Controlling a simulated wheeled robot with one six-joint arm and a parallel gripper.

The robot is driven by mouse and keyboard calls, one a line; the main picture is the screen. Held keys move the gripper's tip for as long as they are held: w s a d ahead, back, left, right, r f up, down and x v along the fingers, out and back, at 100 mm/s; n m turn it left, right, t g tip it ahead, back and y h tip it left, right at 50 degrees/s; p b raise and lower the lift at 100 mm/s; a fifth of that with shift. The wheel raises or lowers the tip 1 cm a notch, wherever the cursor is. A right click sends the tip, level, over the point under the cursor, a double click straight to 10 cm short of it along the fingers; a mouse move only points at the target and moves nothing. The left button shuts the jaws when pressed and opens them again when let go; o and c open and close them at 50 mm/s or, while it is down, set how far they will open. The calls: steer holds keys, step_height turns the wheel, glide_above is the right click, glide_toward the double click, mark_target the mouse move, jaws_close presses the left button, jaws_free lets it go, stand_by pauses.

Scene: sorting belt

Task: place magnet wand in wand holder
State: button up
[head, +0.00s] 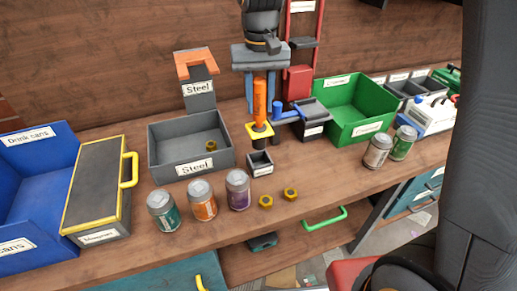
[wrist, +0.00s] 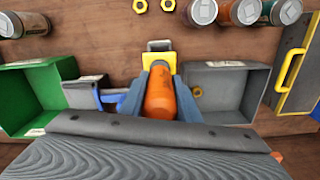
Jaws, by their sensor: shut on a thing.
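The magnet wand has an orange handle (head: 259,98) and a yellow square plate (head: 259,131) near its lower end, with a dark tip below. My gripper (head: 262,106) is shut on the orange handle and holds the wand roughly upright. In the wrist view the handle (wrist: 160,98) sits between the two blue-grey fingers of my gripper (wrist: 160,95). A small dark grey box with a label (head: 260,163), which looks like the wand holder, stands on the bench just in front of and below the wand. In the wrist view the yellow plate partly hides it (wrist: 159,45).
A grey Steel bin (head: 190,168) holding a nut stands left, a green bin (head: 364,125) right. A dark box with a blue handle (head: 313,130) is close beside the wand. A blue bin (head: 40,255) is far left.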

mark_target(260, 127)
step_height(260, 127, down, 9)
steer(key=shift+f+p, duration=0.2)
steer(key=shift+p, duration=0.85)
steer(key=shift+s+f, duration=0.1)
steer(key=shift+f, duration=0.25)
steer(key=shift+s+d+f, duration=0.1)
steer(key=shift+f, duration=0.25)
jaws_close()
steer(key=o, duration=1.1)
jaws_free()
steer(key=shift+f, duration=0.1)
steer(key=shift+o, duration=0.3)
steer(key=shift+r, duration=0.25)
